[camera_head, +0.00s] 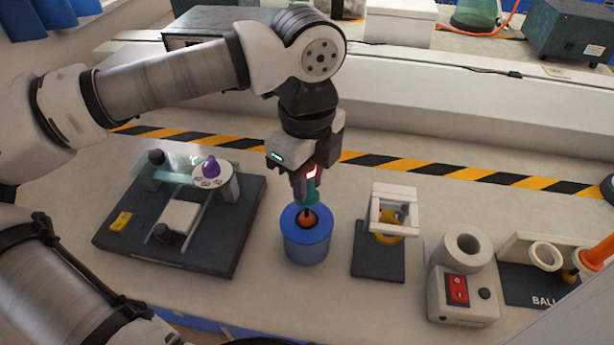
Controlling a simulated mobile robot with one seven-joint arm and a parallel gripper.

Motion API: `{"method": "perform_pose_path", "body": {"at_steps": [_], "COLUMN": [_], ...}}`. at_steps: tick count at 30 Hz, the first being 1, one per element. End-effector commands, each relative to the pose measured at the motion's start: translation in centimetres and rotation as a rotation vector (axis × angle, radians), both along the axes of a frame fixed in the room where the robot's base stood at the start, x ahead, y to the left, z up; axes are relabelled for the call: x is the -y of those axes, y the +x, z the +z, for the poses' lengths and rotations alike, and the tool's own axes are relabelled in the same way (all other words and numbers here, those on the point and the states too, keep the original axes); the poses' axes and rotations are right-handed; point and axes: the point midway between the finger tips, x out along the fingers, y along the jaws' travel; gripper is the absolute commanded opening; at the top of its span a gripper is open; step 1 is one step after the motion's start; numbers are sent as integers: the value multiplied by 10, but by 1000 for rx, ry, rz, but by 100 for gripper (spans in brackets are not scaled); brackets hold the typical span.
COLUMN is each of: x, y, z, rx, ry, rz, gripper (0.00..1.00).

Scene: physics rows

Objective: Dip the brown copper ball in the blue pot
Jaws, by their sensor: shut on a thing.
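The blue pot (306,250) stands upright on the bench in the middle of the head view. The brown copper ball (308,219) shows as a small orange-brown round shape inside the pot's dark mouth. My gripper (309,192) is directly above the pot, pointing down, and shut on a green holder (311,198) just above the ball. The ball's lower part is hidden by the pot, and I cannot tell how deep it sits or whether it touches the wall.
A dark apparatus (248,240) with a purple knob is left. To the right are a white frame on a dark base (378,262), a white device with a red switch (463,262), and a ring stand (525,290). Striped tape (400,165) runs behind.

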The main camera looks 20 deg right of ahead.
Motion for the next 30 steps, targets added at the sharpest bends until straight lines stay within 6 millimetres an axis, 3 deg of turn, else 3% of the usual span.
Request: {"method": "perform_pose_path", "body": {"at_steps": [13, 30], "x": [0, 0], "y": [0, 0], "z": [-2, -21], "rx": [1, 0], "ry": [0, 0], "rz": [0, 1], "gripper": [4, 4]}}
